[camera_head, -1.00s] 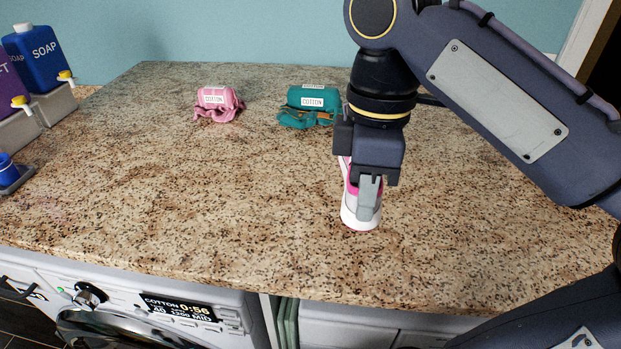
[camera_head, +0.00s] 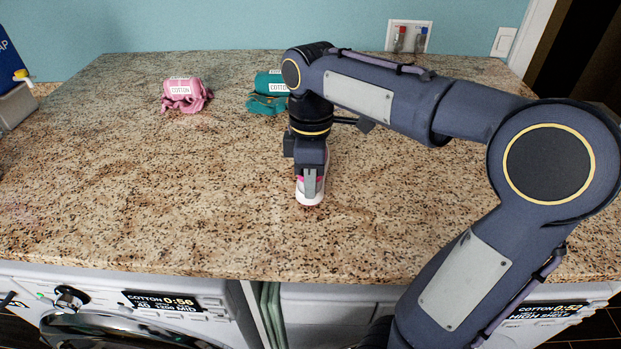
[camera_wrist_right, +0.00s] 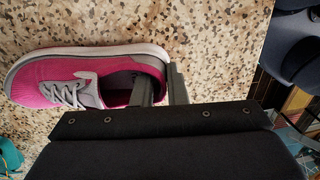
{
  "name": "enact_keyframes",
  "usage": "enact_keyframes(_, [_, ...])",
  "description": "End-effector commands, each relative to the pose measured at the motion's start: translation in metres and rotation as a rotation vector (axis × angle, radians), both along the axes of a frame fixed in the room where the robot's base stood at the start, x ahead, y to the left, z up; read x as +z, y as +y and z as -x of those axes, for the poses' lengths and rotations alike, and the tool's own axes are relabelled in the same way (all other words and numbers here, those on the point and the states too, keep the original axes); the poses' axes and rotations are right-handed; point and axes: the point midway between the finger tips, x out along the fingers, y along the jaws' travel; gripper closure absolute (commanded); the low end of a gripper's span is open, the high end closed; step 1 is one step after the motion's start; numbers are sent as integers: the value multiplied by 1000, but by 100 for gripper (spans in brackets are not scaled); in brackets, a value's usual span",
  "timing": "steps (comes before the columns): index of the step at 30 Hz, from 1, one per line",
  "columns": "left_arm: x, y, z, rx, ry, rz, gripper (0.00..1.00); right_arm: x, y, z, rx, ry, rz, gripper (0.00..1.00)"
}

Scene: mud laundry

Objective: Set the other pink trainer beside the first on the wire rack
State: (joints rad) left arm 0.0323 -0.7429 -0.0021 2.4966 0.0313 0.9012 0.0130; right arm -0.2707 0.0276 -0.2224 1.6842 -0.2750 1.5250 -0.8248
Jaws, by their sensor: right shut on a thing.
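A pink trainer with a white sole and grey laces (camera_wrist_right: 75,80) shows in the right wrist view; in the head view its white end (camera_head: 310,198) shows below my gripper. My right gripper (camera_head: 311,185) points down and is shut on the trainer's heel end; its fingers also show in the right wrist view (camera_wrist_right: 160,88). The trainer is at or just above the speckled countertop; I cannot tell if it touches. The wire rack and the first trainer are not in view. My left gripper is not in view.
The countertop (camera_head: 150,200) is wide and mostly clear. A pink cloth bundle (camera_head: 185,96) and a teal bundle (camera_head: 266,104), labelled cotton, lie at the back. Washing machine fronts (camera_head: 150,318) are below the front edge. A soap bottle stands far left.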

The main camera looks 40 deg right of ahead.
Motion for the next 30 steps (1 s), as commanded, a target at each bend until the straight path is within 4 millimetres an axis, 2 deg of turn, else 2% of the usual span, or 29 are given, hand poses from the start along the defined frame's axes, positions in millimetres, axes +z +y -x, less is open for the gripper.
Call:
enact_keyframes(11, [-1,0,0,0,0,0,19,-6,0,0,0,-1,0,100])
enact_keyframes(12, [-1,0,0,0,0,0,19,-7,0,0,0,-1,1,86])
enact_keyframes(17, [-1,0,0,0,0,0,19,-6,0,0,-1,-1,1,66])
enact_keyframes(26, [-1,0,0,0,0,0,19,-6,0,0,-1,-1,1,66])
enact_keyframes(30, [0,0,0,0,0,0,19,1,-1,-1,-1,-2,1,66])
